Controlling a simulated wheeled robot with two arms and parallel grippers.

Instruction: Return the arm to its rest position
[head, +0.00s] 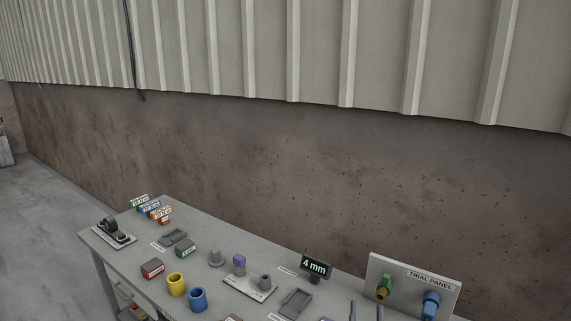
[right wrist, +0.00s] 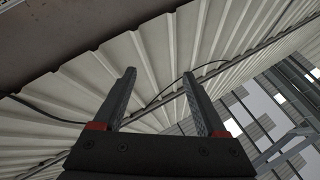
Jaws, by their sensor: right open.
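My right gripper (head: 366,311) shows only as two dark upright fingertips at the bottom edge of the head view, in front of the table's right part. In the right wrist view my right gripper (right wrist: 159,73) is open, its two fingers spread with nothing between them. It points toward the ribbed wall and roof structure there, and no table item shows in that view. The rest of the right arm is hidden below the head view. My left gripper is in neither view.
A stone and ribbed wall (head: 300,150) stands behind. Floor (head: 40,230) is open at left.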

